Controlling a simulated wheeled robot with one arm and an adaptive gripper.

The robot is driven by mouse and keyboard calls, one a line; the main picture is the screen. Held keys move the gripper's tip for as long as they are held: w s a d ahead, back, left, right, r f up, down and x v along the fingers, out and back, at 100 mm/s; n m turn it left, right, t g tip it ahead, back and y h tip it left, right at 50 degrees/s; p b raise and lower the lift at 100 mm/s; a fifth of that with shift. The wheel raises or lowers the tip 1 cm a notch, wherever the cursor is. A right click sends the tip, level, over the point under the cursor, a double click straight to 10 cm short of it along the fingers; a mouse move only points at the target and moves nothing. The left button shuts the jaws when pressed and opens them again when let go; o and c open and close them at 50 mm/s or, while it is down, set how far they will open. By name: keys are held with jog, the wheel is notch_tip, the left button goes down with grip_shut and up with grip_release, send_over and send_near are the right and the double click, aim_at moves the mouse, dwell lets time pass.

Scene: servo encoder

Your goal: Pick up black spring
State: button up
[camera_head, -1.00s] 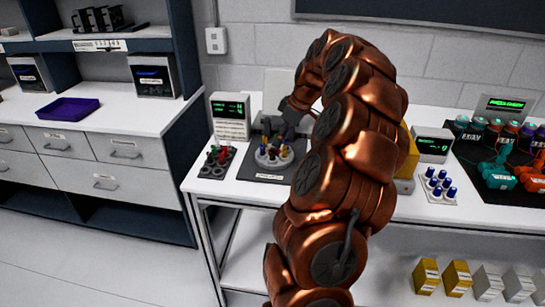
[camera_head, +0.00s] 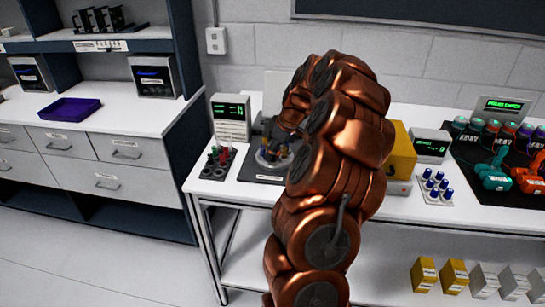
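I cannot make out a black spring. A small rack of colored-topped parts (camera_head: 216,163), with dark, red and green tops, stands on the white bench at the left. Beside it a light round holder (camera_head: 268,160) with several colored pieces stands on a dark mat (camera_head: 257,173). My gripper (camera_head: 276,140) is a small dark shape just above or at the holder's pieces. My copper arm hides part of it and the holder's right side. I cannot tell whether the gripper is open, shut or touching anything.
A display box (camera_head: 230,112) stands behind the rack. A yellow box (camera_head: 400,158), another display (camera_head: 430,148) and a tray of blue-topped parts (camera_head: 434,188) stand right of my arm. Teal and orange devices (camera_head: 494,178) lie farther right. A purple tray (camera_head: 69,109) sits on the left counter.

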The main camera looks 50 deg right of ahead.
grip_shut()
jog(key=shift+r, duration=0.1)
